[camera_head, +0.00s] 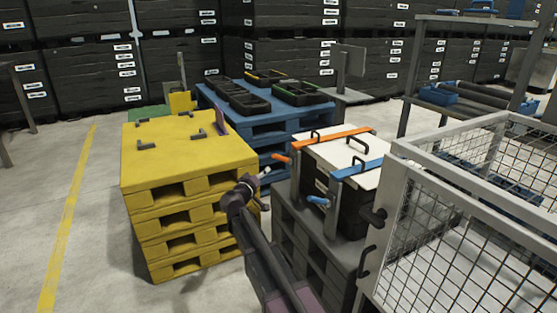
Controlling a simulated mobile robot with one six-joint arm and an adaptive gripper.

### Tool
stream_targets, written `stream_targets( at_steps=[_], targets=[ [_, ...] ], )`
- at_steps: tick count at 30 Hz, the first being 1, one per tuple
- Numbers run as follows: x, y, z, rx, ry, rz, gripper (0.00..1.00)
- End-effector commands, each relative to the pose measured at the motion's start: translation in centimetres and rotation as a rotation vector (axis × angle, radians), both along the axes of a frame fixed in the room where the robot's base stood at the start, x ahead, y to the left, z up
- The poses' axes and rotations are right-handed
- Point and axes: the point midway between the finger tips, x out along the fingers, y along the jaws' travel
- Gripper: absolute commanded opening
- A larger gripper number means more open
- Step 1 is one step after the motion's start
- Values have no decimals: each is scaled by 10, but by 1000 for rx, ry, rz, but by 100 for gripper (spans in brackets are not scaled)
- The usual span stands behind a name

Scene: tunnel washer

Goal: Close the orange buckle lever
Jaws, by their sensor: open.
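The orange buckle lever (282,158) sticks out to the left from the near-left side of a black box with a white lid. It sits by the end of an orange strap (345,137) that runs across the lid. My gripper (265,188) is a little below and left of the orange lever, with a visible gap between them. It is open and seems empty. Its fingers are small and dark in this view, and my forearm hides part of the area below it.
The box (350,205) stands on stacked dark pallets and has a blue strap with a blue lever (318,201). Yellow pallets (185,165) stand close on the left, blue pallets (255,130) behind. A grey mesh cage (440,240) crowds the right. Open floor lies at far left.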

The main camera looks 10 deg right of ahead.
Motion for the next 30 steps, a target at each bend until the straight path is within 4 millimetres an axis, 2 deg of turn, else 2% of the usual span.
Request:
stream_targets(
  at_steps=[8,14,30],
  targets=[
    [4,-2,0,0,1,-1,64],
    [18,-11,0,1,2,-1,64],
    [84,-57,0,1,1,-1,64]
  ],
)
